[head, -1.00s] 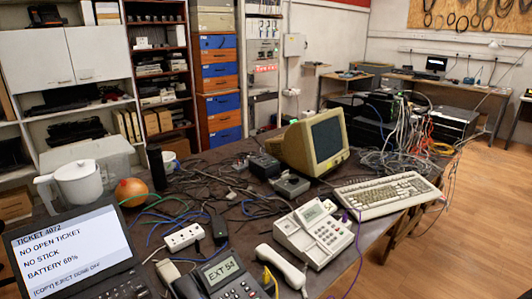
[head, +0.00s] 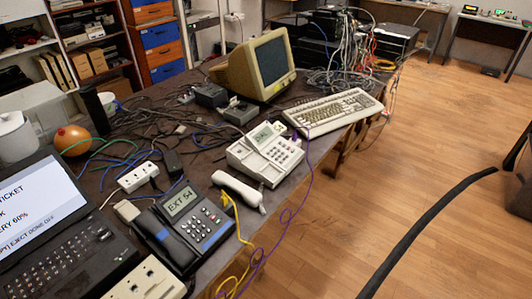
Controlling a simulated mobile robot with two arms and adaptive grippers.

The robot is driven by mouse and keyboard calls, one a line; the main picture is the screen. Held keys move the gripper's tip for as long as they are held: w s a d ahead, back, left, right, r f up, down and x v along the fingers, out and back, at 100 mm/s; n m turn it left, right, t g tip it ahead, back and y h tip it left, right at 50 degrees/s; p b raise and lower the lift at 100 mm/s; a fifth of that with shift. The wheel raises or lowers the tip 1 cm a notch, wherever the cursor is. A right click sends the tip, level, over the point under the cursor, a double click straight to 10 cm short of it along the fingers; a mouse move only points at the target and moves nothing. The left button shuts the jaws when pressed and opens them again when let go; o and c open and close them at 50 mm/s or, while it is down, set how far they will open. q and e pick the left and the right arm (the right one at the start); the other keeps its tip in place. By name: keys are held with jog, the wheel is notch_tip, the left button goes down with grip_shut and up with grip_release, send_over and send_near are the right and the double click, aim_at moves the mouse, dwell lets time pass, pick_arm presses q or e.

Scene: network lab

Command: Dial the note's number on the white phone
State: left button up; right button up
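The white phone (head: 268,157) sits near the right edge of the cluttered table, with a small lit display (head: 262,134) and a keypad (head: 283,152) facing up. The display text is too small to read surely. A white handset (head: 239,193) lies off to its front left, close to the table edge. A dark desk phone (head: 184,228) with a screen reading "EXT 54" stands in front of it. I cannot make out a note with a number. Neither of my grippers is in view.
An open laptop (head: 62,240) is at the front left. A beige monitor (head: 257,66) and keyboard (head: 331,112) stand behind the phone. Purple and yellow cables hang over the table edge. A long black curved thing (head: 425,222) crosses the floor area; the wooden floor (head: 455,120) is mostly open.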

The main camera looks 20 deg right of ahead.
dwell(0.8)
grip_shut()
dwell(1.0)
